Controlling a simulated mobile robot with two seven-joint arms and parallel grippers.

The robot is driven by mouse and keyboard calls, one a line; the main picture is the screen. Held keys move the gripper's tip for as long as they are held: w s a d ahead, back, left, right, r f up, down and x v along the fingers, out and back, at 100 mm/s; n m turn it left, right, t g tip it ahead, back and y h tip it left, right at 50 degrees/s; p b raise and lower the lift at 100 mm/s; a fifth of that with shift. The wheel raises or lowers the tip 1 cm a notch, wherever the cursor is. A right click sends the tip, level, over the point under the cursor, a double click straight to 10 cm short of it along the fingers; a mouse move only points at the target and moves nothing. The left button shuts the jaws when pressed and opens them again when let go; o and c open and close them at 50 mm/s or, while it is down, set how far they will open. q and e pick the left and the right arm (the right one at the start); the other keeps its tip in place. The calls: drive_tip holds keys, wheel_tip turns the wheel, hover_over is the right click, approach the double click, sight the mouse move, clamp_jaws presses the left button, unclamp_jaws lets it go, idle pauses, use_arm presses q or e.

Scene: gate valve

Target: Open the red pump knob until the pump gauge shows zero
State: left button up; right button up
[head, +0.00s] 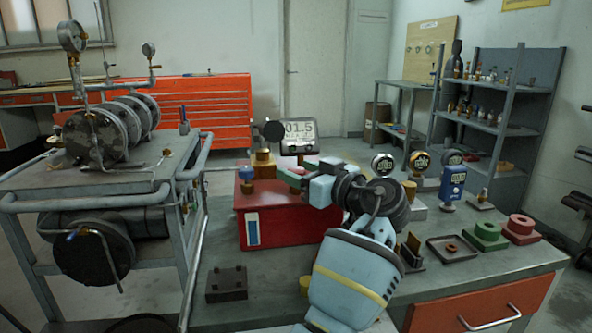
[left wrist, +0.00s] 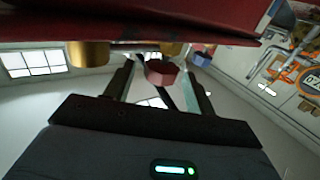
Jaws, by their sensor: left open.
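The pump is a red box (head: 290,225) on the grey bench, with brass fittings on top. The pump gauge (head: 298,131), a dark-framed display behind it, appears to read 01.5. A red faceted knob (left wrist: 161,72) shows in the left wrist view between the two fingers of my left gripper (left wrist: 159,84). The fingers are open with gaps on both sides; contact cannot be made out. In the head view my left gripper (head: 312,182) is over the pump's right top, and the red knob is largely hidden there. My right gripper is not in view.
A blue knob (head: 245,173) stands on the pump's left top. Round gauges (head: 419,160) and a blue meter (head: 453,182) stand right of my arm. A metal tray (head: 430,250), green block (head: 485,236) and red block (head: 521,228) lie further right. A piped cart (head: 110,190) stands left.

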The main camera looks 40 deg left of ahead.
sight(302, 173)
use_arm(q)
drive_tip(key=d, duration=0.6)
drive_tip(key=shift+s+d, duration=0.15)
drive_tip(key=shift+s, duration=0.2)
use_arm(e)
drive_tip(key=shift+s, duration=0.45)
